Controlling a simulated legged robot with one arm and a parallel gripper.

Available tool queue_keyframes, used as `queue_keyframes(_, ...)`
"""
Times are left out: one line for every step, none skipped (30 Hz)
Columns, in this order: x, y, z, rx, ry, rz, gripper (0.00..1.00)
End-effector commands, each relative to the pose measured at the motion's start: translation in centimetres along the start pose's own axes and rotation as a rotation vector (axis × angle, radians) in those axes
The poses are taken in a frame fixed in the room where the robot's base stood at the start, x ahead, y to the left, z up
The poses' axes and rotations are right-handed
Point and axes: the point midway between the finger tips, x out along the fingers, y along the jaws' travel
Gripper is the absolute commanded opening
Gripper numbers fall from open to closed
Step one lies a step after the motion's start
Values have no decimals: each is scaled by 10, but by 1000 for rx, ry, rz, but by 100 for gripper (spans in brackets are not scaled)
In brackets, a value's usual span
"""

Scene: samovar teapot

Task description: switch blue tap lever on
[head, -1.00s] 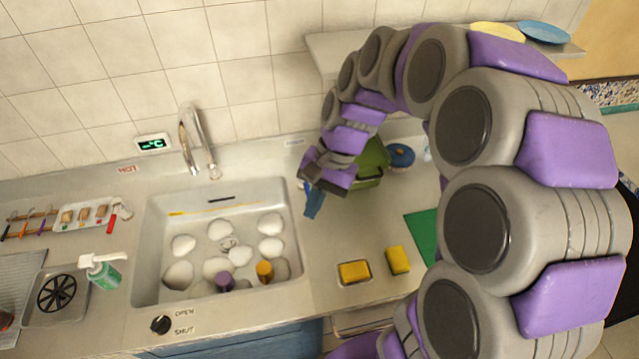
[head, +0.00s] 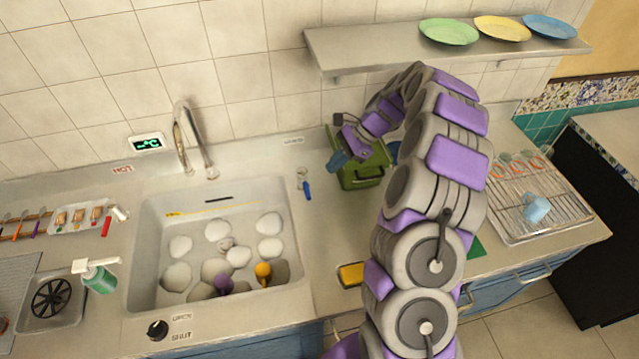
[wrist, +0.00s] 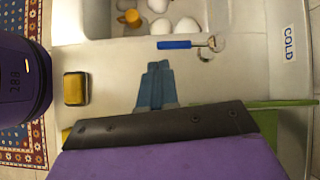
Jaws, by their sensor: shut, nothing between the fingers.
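The blue tap lever (head: 307,190) sits on the counter just right of the sink, by the wall. In the head view it points toward the front from its metal mount. In the wrist view the blue lever (wrist: 174,44) lies beyond my fingertips, with its metal end to the right, near a COLD label (wrist: 289,44). My gripper (head: 338,160) is right of the lever, in front of a green container, apart from the lever. In the wrist view my gripper (wrist: 155,68) has its blue-grey fingers together and empty.
The sink (head: 145,235) holds several white rounded things and a curved faucet (head: 185,140) stands behind it. The green container (head: 360,178) is close to my gripper. A yellow sponge (head: 350,275) lies in front. A shelf (head: 380,45) with plates hangs above.

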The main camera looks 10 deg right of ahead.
Motion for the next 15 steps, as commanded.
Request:
queue_keyframes(2, -3, -10, 29, -3, -7, 0)
queue_keyframes(3, -4, -14, 42, -4, -11, 0)
queue_keyframes(3, -6, -19, 59, -5, -16, 0)
queue_keyframes(4, -7, -22, 70, -5, -19, 0)
queue_keyframes(4, -8, -25, 78, -5, -22, 0)
queue_keyframes(4, -9, -28, 87, -5, -24, 0)
queue_keyframes(4, -9, -29, 92, -5, -25, 0)
queue_keyframes(5, -10, -30, 96, -5, -26, 0)
queue_keyframes(5, -10, -31, 99, -5, -27, 0)
queue_keyframes(5, -10, -32, 101, -5, -27, 0)
queue_keyframes(5, -10, -32, 101, -5, -28, 0)
queue_keyframes(5, -10, -31, 101, -5, -28, 0)
queue_keyframes(5, -10, -31, 101, -5, -27, 0)
queue_keyframes(5, -10, -31, 101, -5, -27, 0)
queue_keyframes(5, -10, -31, 100, -5, -27, 0)
